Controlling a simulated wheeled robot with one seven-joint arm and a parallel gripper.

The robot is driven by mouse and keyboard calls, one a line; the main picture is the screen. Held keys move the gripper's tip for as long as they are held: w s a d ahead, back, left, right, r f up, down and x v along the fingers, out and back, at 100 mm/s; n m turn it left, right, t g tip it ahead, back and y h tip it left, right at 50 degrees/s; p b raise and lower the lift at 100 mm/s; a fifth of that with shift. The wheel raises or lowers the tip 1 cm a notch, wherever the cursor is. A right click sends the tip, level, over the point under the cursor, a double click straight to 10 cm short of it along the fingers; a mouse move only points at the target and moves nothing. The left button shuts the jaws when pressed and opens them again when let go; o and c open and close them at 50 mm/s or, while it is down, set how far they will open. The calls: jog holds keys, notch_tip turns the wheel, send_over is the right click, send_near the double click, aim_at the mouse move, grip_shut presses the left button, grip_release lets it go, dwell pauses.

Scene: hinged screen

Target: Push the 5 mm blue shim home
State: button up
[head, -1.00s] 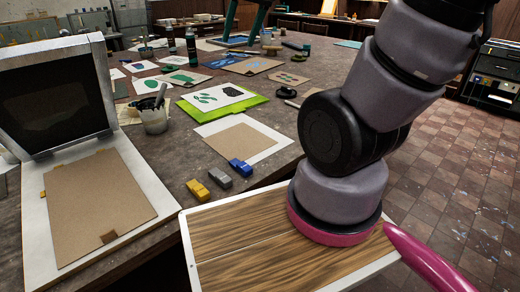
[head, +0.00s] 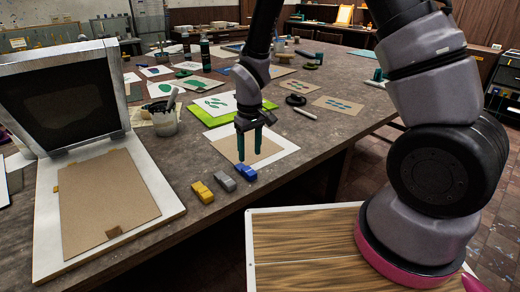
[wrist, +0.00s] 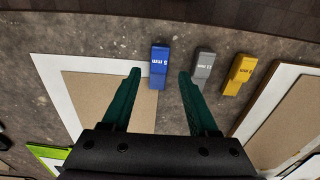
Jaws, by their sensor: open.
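The blue shim (head: 243,173), marked 5 mm, lies on the table at the right end of a row of three shims; in the wrist view it (wrist: 159,68) shows between and just beyond the fingertips. My gripper (head: 249,158) points down above the table by the blue shim, open and empty; in the wrist view its green fingers (wrist: 160,73) are spread wide. The screen frame (head: 62,95) is tilted up on its hinge at the left, above a white base board (head: 170,208) bearing a brown card (head: 105,205). I cannot make out the hinge gap.
A grey shim (head: 223,182) and a yellow shim (head: 203,192) lie beside the blue one. A white sheet with a brown card (head: 285,152) lies behind my gripper. A cup with a tool (head: 164,122) and several prints stand farther back.

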aim_at(250, 172)
notch_tip(250, 172, down, 8)
jog(key=shift+r, duration=0.2)
jog(key=shift+w+f, duration=0.15)
jog(key=c, duration=0.3)
grip_shut()
jog(key=shift+r, duration=2.6)
